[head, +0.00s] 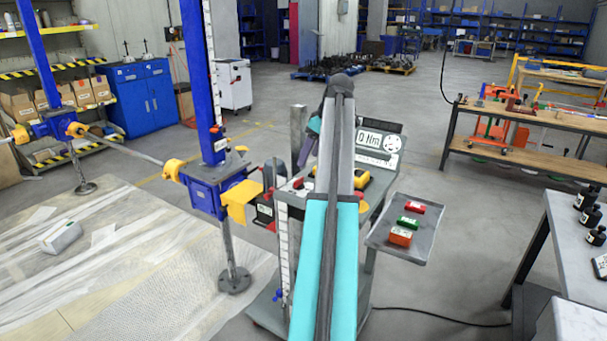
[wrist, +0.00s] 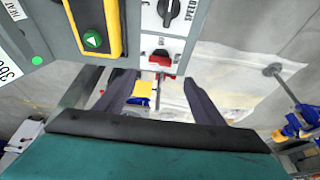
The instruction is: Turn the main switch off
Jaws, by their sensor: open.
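In the wrist view a red switch handle (wrist: 160,59) sits on a light panel (wrist: 164,41), just below a black knob (wrist: 169,9) marked SPEED. I take the red handle for the main switch; its setting is too small to read. My gripper (wrist: 158,77) is open, with one dark finger on each side of the view below the panel. The red handle shows in the gap between the fingers, and no contact is visible. In the head view my arm hides most of the control box, and part of my gripper (head: 308,148) shows left of the arm.
A trolley carries a display (head: 380,141) reading 0 Nm. A side tray (head: 411,250) holds red, green and orange blocks. Blue screw jacks (head: 205,190) stand close on the left. Floor at right is partly clear.

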